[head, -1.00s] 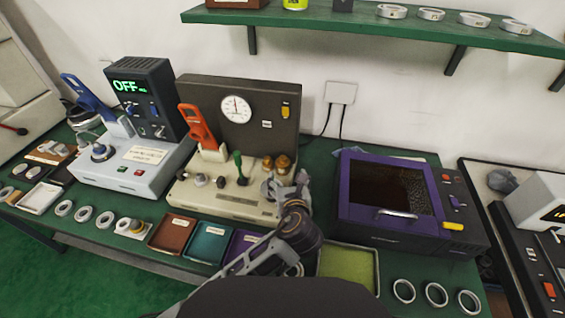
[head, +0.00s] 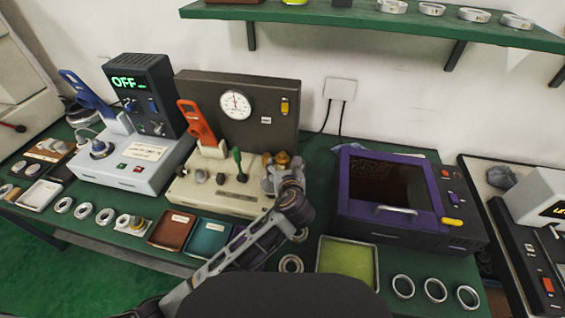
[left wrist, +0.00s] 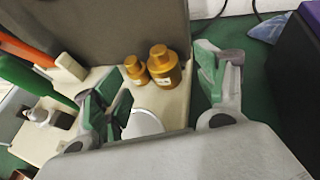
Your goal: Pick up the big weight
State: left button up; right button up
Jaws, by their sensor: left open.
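The big weight (head: 283,157) is a brass knobbed cylinder standing upright on the right end of the beige gauge machine (head: 225,199). The smaller brass weight (head: 267,158) stands to its left. In the left wrist view the big weight (left wrist: 165,68) and the small weight (left wrist: 136,70) stand ahead, between the spread fingers. My left gripper (head: 284,178) is open and empty, just on the near side of the weights. Its green-padded fingers show in the left wrist view (left wrist: 168,88), apart from both weights. A pale round disc (left wrist: 143,124) lies nearer. My right gripper is not in view.
The dark gauge panel (head: 240,105) rises behind the weights. A green-handled lever (head: 238,162) and an orange lever (head: 197,125) stand left of them. A purple-framed box (head: 390,190) is to the right. Coloured trays and several rings line the front edge.

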aim_at(283, 155)
pick_arm(q)
jog(key=shift+x, duration=0.8)
jog(key=shift+w, duration=0.1)
jog(key=shift+r+x, duration=0.25)
jog(key=shift+x, duration=2.3)
grip_shut()
jog(key=shift+w+r, duration=0.1)
jog(key=shift+r, duration=0.05)
